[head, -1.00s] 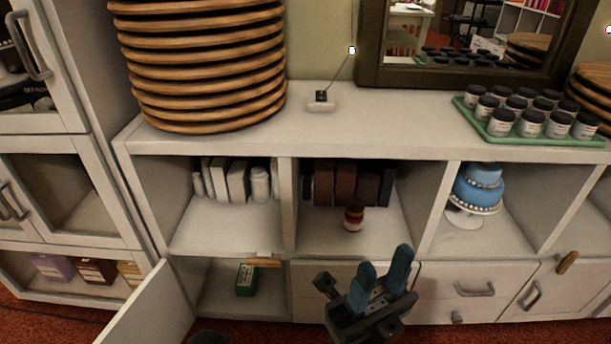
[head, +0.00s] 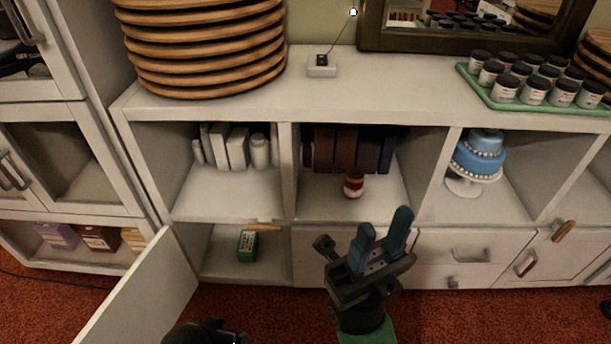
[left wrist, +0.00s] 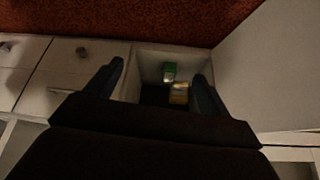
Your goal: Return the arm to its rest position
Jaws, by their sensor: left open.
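My right gripper (head: 386,217) has two blue fingers pointing up, parted with nothing between them. It shows in front of the drawers, below the middle shelf compartment. My left gripper shows only as a dark part (head: 205,332) at the bottom edge of the head view, near the open cabinet door. In the left wrist view its fingers (left wrist: 160,76) are wide apart and empty. The green box also shows in the head view (head: 247,245).
The open door (head: 140,295) sticks out at the lower left. Wooden boards (head: 205,50) and a green tray of jars (head: 520,103) sit on top. Red carpet (head: 260,310) lies clear in front.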

